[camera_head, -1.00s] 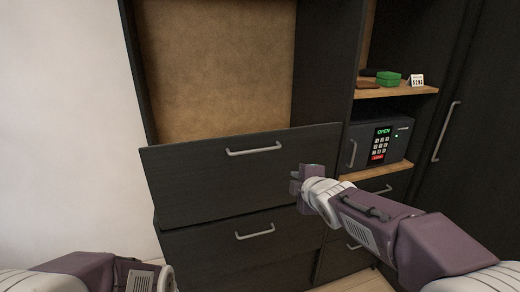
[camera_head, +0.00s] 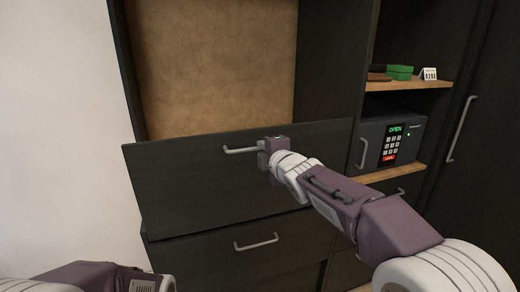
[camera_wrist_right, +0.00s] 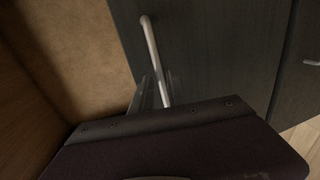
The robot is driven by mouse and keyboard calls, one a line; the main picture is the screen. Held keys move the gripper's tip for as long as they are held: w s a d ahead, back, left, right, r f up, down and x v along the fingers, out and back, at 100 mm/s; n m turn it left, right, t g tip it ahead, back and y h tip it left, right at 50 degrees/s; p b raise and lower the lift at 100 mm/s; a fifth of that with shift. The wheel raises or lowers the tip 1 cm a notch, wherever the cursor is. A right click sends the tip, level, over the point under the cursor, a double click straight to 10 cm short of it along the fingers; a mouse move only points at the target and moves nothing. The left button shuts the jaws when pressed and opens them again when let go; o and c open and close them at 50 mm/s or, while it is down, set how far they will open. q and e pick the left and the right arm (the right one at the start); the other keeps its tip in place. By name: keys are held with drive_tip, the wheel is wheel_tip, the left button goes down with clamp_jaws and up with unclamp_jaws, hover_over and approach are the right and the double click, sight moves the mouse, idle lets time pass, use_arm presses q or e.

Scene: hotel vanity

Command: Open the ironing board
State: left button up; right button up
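A dark front panel (camera_head: 200,190) with a metal bar handle (camera_head: 240,151) stands out from the cabinet, its top edge forward of the opening behind it. No ironing board surface can be made out. My right gripper (camera_head: 264,152) is at the right end of this handle. In the right wrist view the bar handle (camera_wrist_right: 152,45) runs down between the finger tips (camera_wrist_right: 158,92); whether they clamp it is unclear. My left arm shows at the bottom left, but its gripper is out of view.
A lower drawer with its own handle (camera_head: 256,243) is below the panel.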

drive_tip(key=x, duration=0.3)
drive_tip(key=shift+w, duration=0.25)
drive_tip(key=shift+s, duration=0.1)
clamp_jaws()
drive_tip(key=shift+f, duration=0.1)
idle(1.0)
